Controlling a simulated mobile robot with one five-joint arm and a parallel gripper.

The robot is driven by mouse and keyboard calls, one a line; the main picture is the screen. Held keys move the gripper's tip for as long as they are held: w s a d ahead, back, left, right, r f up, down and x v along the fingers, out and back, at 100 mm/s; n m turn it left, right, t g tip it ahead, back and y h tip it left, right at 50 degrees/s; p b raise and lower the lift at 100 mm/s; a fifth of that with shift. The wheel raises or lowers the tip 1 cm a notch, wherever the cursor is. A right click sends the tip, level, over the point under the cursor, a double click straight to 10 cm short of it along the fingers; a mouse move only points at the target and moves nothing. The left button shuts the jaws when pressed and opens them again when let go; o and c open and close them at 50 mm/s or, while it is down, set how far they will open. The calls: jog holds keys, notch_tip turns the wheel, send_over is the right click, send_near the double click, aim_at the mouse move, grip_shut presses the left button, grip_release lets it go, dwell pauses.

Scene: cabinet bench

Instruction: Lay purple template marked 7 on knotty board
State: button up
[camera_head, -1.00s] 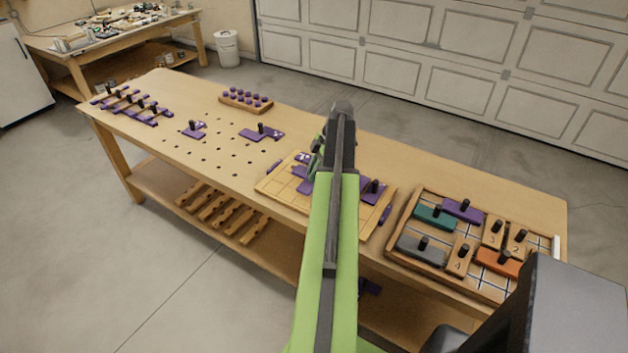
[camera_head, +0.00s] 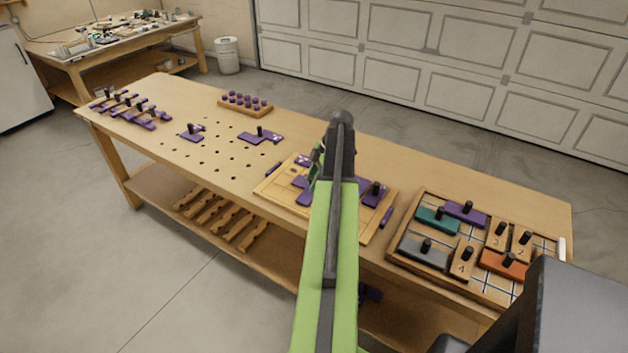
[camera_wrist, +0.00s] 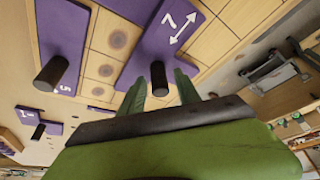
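The purple template marked 7 (camera_wrist: 160,42) shows in the wrist view with a black peg handle (camera_wrist: 158,76). It lies on or just over the knotty board (camera_wrist: 110,40), a pale wooden board with round dark knots; I cannot tell if it is fully flat. My gripper (camera_wrist: 160,92) is open, its green fingers apart on either side of the peg's end. I see no finger touching the peg. In the head view the knotty board (camera_head: 268,191) lies mid-bench, and my arm hides part of it and most of the gripper.
A purple template marked 5 (camera_wrist: 62,30) lies beside template 7. Other purple templates (camera_head: 262,138) lie on the bench to the left. A purple-peg block (camera_head: 245,103) stands behind. A framed tray (camera_head: 398,258) with coloured pieces is at the right. Bench space behind the board is clear.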

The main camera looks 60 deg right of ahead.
jog(key=shift+r, duration=0.1)
jog(key=shift+r+p, duration=0.25)
jog(key=shift+p, duration=0.1)
jog(key=p+v, duration=1.1)
jog(key=v, duration=0.1)
jog(key=shift+r+p, duration=0.3)
jog(key=shift+p, duration=0.05)
